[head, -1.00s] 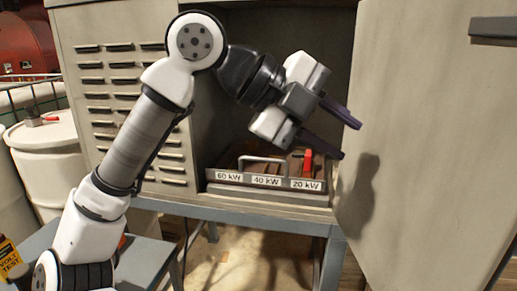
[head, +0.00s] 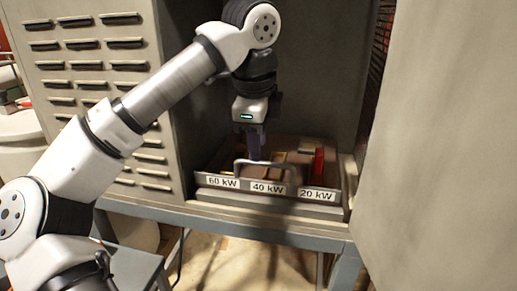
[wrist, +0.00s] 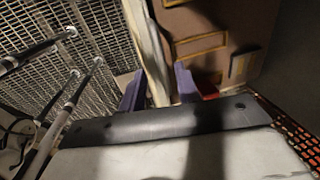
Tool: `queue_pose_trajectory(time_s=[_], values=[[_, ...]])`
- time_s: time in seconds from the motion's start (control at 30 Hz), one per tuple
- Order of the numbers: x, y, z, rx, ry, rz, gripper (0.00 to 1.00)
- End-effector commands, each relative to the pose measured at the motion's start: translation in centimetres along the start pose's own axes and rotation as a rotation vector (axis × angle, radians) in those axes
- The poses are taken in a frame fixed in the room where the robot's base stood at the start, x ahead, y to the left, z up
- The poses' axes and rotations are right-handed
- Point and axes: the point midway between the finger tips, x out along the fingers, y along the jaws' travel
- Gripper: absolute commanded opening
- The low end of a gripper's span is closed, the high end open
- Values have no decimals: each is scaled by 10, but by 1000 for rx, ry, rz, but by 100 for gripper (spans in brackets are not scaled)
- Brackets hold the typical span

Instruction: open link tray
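The link tray (head: 330,205) sits low inside the open grey cabinet, with labels "60 kW", "40 kW" and "20 kW" on its front. A pale bar handle (head: 238,168) arches up at its front middle. My gripper (head: 255,155) points down at the tray, its purple fingers just behind or at the handle; contact cannot be told. In the wrist view my gripper (wrist: 160,92) has its fingers apart, with a pale strip of the tray front (wrist: 148,45) between them in the picture. The fingertips are partly hidden there.
A red upright piece (head: 319,163) stands at the tray's right. The open cabinet door (head: 440,150) fills the right side. The louvred panel (head: 85,70) is at left, and a blue-grey frame (head: 230,222) runs below. The floor in front is clear.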

Motion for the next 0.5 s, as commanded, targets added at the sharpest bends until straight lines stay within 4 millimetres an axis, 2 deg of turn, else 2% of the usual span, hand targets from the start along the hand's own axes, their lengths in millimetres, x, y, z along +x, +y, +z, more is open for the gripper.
queue_pose_trajectory(time_s=[0.2, 0.5], values=[[26, 0, -1, 3, 3, 1, 33], [33, 0, -1, 2, 2, -1, 33]])
